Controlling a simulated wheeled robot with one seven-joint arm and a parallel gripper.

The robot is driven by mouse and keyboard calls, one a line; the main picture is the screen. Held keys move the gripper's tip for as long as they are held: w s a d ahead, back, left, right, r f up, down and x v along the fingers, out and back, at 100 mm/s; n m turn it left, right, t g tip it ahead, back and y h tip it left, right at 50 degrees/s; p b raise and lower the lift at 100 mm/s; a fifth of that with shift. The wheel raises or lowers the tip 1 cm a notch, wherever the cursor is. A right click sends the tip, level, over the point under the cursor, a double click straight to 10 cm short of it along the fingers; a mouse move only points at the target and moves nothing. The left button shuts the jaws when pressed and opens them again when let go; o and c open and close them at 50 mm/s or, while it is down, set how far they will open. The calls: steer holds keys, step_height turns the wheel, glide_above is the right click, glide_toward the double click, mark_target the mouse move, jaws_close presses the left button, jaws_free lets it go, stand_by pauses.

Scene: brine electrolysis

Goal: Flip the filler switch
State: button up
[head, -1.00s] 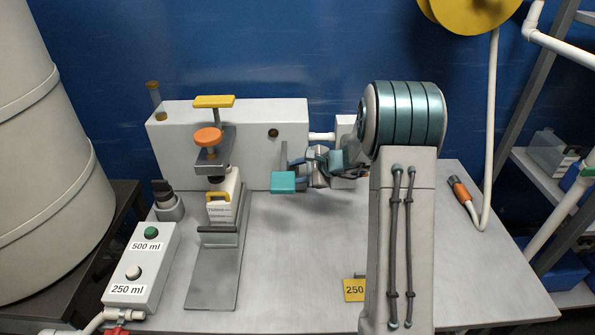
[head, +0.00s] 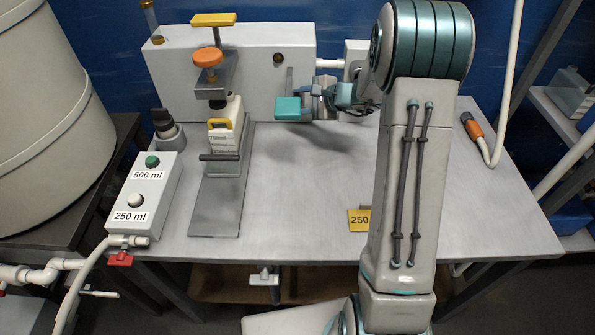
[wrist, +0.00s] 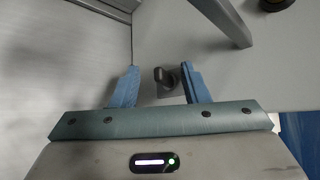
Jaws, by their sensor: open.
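A small dark toggle switch (wrist: 164,76) stands on a grey plate on the face of the white box, in the wrist view. It lies between the two blue fingers of my gripper (wrist: 160,72), closer to the right one. The fingers are apart and hold nothing; I cannot tell whether the right one touches the toggle. In the head view my gripper (head: 297,107) is in front of the lower right part of the white box (head: 230,85), and it hides the toggle there.
A grey bar (wrist: 226,22) juts out close to the right finger. A stand with an orange knob (head: 208,57) is left of my gripper. A button box (head: 145,190) labelled 500 ml and 250 ml is at the front left. A yellow 250 tag (head: 359,220) is at the table's front.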

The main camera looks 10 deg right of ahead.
steer(key=shift+s+f+n+t+y+b, duration=0.15)
steer(key=shift+f+n+t+b, duration=0.55)
steer(key=shift+b, duration=1.3)
steer(key=shift+s+f+n+t+y+b, duration=0.15)
steer(key=shift+f+n+t+b, duration=0.25)
steer(key=shift+f+t+b, duration=1.05)
steer(key=n+t+y+b, duration=0.1)
steer(key=n+b, duration=0.1)
steer(key=b, duration=0.2)
steer(key=shift+w+b, duration=0.1)
steer(key=shift+b, duration=0.2)
steer(key=shift+d+r+n+t, duration=0.1)
steer(key=shift+d+n+t, duration=0.1)
steer(key=shift+n+t, duration=0.1)
steer(key=v, duration=1.4)
steer(key=shift+r, duration=0.2)
steer(key=s+a+r+n+g+p, duration=0.3)
steer(key=s+a+r+g+p, duration=0.1)
steer(key=s+a+g+p, duration=0.1)
steer(key=s+a+r+n+g+h+p, duration=0.1)
steer(key=s+a+r+n+g+p, duration=0.3)
steer(key=s+a, duration=0.6)
steer(key=shift+s+r+n+g+p, duration=0.3)
steer(key=shift+s+r+g+p, duration=0.6)
steer(key=shift+g, duration=0.95)
steer(key=shift+s+f, duration=0.1)
steer(key=shift+f, duration=0.15)
